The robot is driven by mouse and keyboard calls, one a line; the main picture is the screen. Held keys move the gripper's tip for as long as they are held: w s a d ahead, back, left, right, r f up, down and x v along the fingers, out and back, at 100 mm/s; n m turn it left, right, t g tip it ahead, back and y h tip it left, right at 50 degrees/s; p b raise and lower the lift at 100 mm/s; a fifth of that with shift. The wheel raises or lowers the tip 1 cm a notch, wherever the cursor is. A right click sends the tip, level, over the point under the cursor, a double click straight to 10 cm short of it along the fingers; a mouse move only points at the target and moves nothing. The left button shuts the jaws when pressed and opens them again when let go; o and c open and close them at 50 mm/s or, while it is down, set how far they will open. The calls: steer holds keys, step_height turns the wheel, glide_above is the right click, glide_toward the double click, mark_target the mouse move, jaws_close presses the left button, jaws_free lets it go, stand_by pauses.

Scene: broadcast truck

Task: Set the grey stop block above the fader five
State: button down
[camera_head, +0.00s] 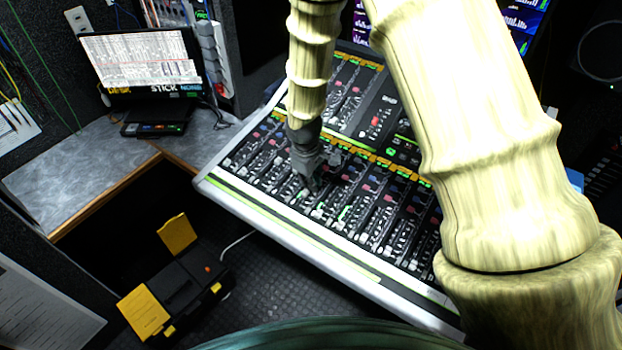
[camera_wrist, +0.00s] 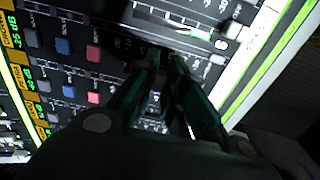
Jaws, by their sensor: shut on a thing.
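My gripper (camera_head: 313,187) points down at the fader area of the mixing console (camera_head: 289,232), and its fingertips are very close to the panel. In the wrist view, the two dark fingers of my gripper (camera_wrist: 168,62) come together near the panel. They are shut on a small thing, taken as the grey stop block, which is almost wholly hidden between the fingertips. I cannot tell whether it touches the panel. Rows of faders and knobs lie on both sides of the gripper. I cannot make out which is fader five.
A black and yellow toolbox (camera_head: 180,282) is on the floor. Red and blue buttons (camera_wrist: 93,52) and raised controls crowd the panel round the fingers. My arm covers the console's right part.

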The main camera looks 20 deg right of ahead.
steer(key=shift+r, duration=0.15)
steer(key=shift+r+p, duration=0.4)
steer(key=shift+p, duration=0.15)
steer(key=shift+p, duration=0.5)
stand_by(1.7)
steer(key=shift+f, duration=0.65)
stand_by(0.4)
steer(key=c, duration=1.4)
jaws_free()
steer(key=shift+r, duration=0.1)
steer(key=r, duration=0.4)
steer(key=a+r, duration=0.1)
steer(key=r, duration=0.2)
steer(key=s+r, duration=0.1)
steer(key=r, duration=0.3)
steer(key=shift+a+r, duration=0.15)
steer(key=shift+r, duration=0.2)
